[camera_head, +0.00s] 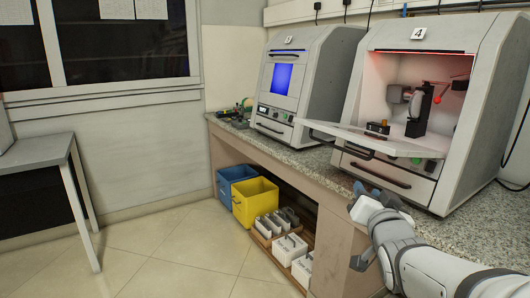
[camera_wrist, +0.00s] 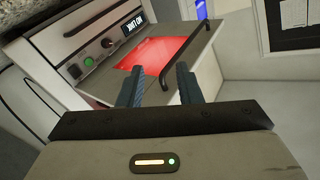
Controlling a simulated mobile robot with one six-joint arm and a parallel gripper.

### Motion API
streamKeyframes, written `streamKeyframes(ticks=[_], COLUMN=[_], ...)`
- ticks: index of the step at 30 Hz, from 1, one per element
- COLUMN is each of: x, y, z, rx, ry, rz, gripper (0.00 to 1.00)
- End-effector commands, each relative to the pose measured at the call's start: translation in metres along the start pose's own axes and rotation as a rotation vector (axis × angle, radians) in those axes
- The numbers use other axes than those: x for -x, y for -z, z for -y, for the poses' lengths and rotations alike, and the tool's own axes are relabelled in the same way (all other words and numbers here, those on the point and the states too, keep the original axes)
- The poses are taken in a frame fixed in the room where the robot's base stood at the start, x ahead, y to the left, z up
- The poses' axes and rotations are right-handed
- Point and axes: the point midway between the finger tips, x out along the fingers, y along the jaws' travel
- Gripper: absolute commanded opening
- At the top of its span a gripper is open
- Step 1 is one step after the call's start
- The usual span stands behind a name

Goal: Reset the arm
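My gripper (camera_wrist: 160,88) has its two dark fingers standing apart in the wrist view, with nothing held between them. In the head view my gripper (camera_head: 364,215) is at the end of my arm, at the lower right, in front of the counter and below machine 4 (camera_head: 497,75). Machine 4 has its front door (camera_head: 345,133) folded down, and its inside glows red. The wrist view shows a machine front with a green button (camera_wrist: 88,62), a knob, a lit display, a red-lit panel (camera_wrist: 150,55) and a dark handle behind the fingers.
Machine 3 (camera_head: 322,75) stands left on the counter (camera_head: 313,150), with a blue screen. Below are a blue bin (camera_head: 228,178), a yellow bin (camera_head: 257,205) and a low tray with white and grey pieces. A grey table (camera_head: 38,150) is at far left. The tiled floor between is clear.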

Motion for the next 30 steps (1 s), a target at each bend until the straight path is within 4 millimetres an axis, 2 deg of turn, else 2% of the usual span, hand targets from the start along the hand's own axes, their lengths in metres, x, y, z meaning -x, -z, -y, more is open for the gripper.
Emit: streamKeyframes(ticks=[1, 5, 11, 21, 25, 30], x=[0.003, 0.016, 0.054, 0.153, 0.182, 0.198], y=[0.018, 0.018, 0.018, 0.038, 0.044, 0.044], z=[0.01, 0.014, 0.027, 0.063, 0.072, 0.079], rx=[0.024, 0.095, 0.198, 0.36, 0.393, 0.411], ry=[-0.037, -0.131, -0.225, -0.242, -0.221, -0.207], rz=[0.064, 0.252, 0.57, 1.126, 1.265, 1.341], gripper=[0.32, 0.32, 0.32, 0.32, 0.32, 0.32])
